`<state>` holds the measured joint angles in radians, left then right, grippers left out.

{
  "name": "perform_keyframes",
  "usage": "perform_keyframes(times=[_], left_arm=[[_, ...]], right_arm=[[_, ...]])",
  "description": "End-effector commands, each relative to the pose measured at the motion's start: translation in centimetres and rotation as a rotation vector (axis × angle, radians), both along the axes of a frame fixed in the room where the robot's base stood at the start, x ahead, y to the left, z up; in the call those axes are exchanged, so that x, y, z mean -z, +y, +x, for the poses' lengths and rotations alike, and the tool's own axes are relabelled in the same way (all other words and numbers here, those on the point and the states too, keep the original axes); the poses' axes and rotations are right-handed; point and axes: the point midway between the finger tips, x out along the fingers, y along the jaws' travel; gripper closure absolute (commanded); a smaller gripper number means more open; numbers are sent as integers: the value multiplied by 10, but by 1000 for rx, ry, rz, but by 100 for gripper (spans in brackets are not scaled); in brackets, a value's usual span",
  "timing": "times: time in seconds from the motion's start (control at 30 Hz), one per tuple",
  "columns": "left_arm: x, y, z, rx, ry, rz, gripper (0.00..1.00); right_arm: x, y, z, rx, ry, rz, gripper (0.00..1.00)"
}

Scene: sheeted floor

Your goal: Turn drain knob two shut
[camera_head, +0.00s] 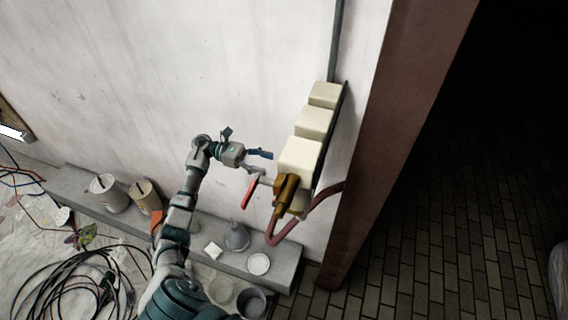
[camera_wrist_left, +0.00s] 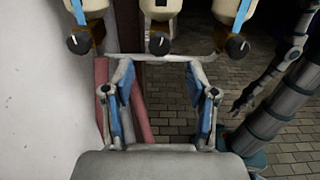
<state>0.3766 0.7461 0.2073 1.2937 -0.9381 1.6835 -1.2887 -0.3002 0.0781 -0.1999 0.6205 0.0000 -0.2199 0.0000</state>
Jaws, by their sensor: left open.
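Three dark round knobs show in a row at the top of the left wrist view: left (camera_wrist_left: 78,44), middle (camera_wrist_left: 159,44) and right (camera_wrist_left: 237,47). Each sits beneath a cream fitting; I cannot read which is number two. My left gripper (camera_head: 262,160) is at the wall by the cream boxes, its fingers apart with blue pads. In the left wrist view its fingers (camera_wrist_left: 162,100) are below the knobs and hold none of them. A pale bar (camera_wrist_left: 160,57) crosses ahead of the fingertips. What appears to be my right gripper (camera_wrist_left: 243,100) hangs at the right, its fingers unclear.
Three cream boxes (camera_head: 299,158) climb the wall beside a brown post (camera_head: 385,140). A red lever (camera_head: 250,191), brass fitting (camera_head: 286,191) and dark red hose (camera_head: 312,212) are near the gripper. Cans (camera_head: 108,193) stand on a ledge; coiled cable (camera_head: 60,285) lies on the floor.

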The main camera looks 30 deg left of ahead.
Motion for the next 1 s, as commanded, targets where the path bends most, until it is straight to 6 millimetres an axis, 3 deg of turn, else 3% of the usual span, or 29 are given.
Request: perform_keyframes(times=[0.1, 0.3, 0.77, 1.0], left_arm=[[-2, -25, 6, 2, 2, -6, 43], [-1, -56, 14, 0, 2, -6, 43], [1, -72, 17, -1, 2, -1, 43], [2, -70, 17, -1, 2, -3, 100]], right_arm=[[-14, -3, 1, -1, -2, -3, 60], [-25, -5, 1, -2, -2, -6, 60], [-28, 1, 1, 0, -2, 1, 60], [-28, 2, 1, 0, -2, 2, 60]])
